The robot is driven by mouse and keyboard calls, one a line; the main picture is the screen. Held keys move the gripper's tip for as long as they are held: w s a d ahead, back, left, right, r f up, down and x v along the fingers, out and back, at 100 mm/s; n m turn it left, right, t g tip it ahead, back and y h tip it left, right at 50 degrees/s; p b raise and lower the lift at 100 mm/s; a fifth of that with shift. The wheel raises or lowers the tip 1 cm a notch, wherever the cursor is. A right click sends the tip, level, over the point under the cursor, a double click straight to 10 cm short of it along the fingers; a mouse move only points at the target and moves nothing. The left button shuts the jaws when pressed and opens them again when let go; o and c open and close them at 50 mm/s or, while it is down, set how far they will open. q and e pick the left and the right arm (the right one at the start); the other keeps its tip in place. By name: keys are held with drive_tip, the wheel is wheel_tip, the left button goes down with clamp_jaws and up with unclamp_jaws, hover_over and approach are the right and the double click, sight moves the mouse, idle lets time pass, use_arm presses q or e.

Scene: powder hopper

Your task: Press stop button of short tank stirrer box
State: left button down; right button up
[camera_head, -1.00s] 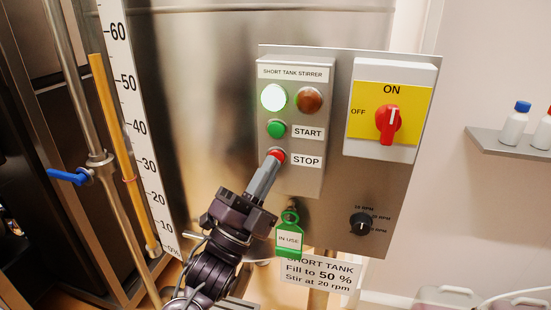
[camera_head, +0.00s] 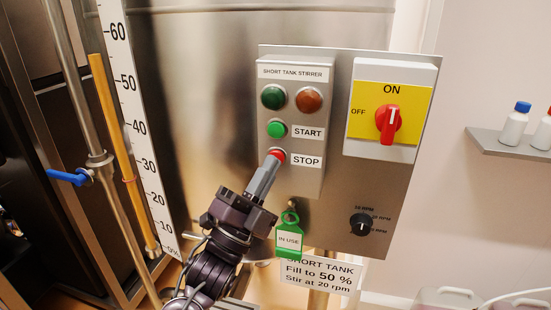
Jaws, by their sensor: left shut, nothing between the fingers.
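The short tank stirrer box (camera_head: 309,180) is a grey control box on a metal panel. Its red stop button (camera_head: 278,154) is beside the STOP label (camera_head: 306,160), partly covered by my fingertips. The green start button (camera_head: 276,128) is above it. The green lamp (camera_head: 273,97) at the top left is dark, and the amber lamp (camera_head: 309,99) beside it is also unlit. My left gripper (camera_head: 272,163) is shut and empty, its tips at the stop button, seemingly touching it. My right gripper is not in view.
A red rotary switch (camera_head: 388,121) on a yellow plate points to ON. A black rpm knob (camera_head: 361,223) is below it. A green IN USE tag (camera_head: 289,240) hangs under the box, close to my gripper. A blue-handled valve (camera_head: 70,177) is at the left.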

use_arm(q)
drive_tip(key=shift+s+a, duration=0.2)
drive_tip(key=shift+s, duration=0.35)
drive_tip(key=shift+s+a, duration=0.25)
drive_tip(key=shift+s, duration=0.55)
drive_tip(key=shift+s+a, duration=0.25)
drive_tip(key=shift+s, duration=0.5)
drive_tip(key=shift+s+a, duration=0.25)
drive_tip(key=shift+s, duration=0.55)
drive_tip(key=shift+f, duration=0.1)
